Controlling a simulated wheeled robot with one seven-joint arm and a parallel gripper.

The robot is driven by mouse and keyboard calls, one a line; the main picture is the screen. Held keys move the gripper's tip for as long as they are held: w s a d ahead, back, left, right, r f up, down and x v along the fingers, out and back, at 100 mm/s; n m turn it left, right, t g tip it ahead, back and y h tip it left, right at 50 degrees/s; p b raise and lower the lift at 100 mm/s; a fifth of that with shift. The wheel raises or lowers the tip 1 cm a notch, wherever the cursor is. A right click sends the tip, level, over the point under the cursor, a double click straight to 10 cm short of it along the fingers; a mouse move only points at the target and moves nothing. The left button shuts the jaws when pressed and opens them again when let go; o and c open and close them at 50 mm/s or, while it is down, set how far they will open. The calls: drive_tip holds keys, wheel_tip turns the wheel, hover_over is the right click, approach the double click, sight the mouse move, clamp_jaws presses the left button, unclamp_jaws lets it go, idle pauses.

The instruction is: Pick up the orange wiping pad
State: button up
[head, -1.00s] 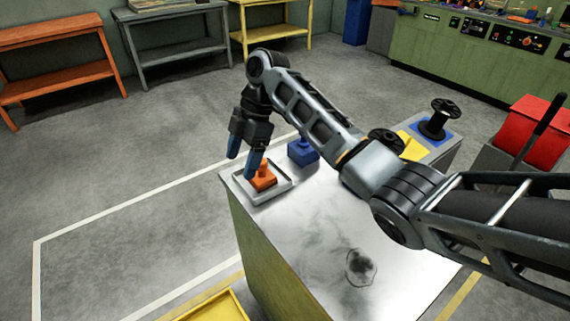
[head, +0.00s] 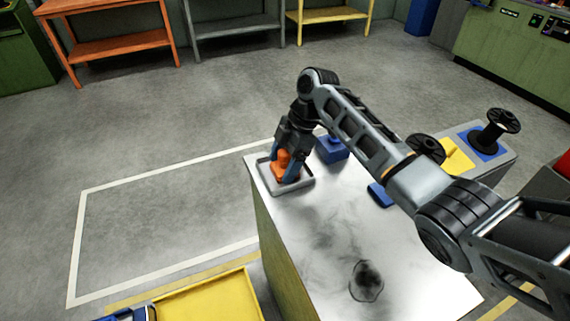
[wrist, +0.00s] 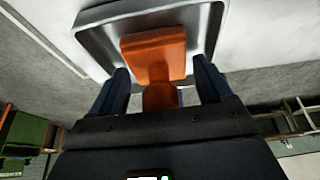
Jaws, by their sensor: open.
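The orange wiping pad (head: 283,166) sits in a shallow grey tray (head: 298,186) at the far left corner of the metal-topped table (head: 330,220). In the wrist view the pad (wrist: 154,52) shows its block and its knob, with the tray (wrist: 95,38) around it. My gripper (head: 288,168) is lowered over the pad, pointing down. In the wrist view its two blue fingers stand either side of the pad's knob, with gaps showing. The gripper is open. The fingers partly hide the pad in the head view.
A blue block with a knob (head: 331,149) stands just right of the tray. A dark smudge (head: 366,281) marks the tabletop near the front. A black spool (head: 495,130) stands on a blue square at right, beside a yellow square (head: 456,155). A yellow tray (head: 215,300) is lower left.

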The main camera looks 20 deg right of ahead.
sight(283, 152)
drive_tip(key=shift+a+f, duration=0.15)
drive_tip(key=shift+f, duration=0.2)
drive_tip(key=shift+c, duration=0.2)
drive_tip(key=c, duration=0.8)
wheel_tip(283, 152, up, 10)
drive_tip(key=shift+r+b, duration=0.1)
drive_tip(key=shift+b, duration=0.25)
drive_tip(key=o, duration=0.5)
drive_tip(key=shift+c, duration=0.2)
drive_tip(key=c, duration=0.3)
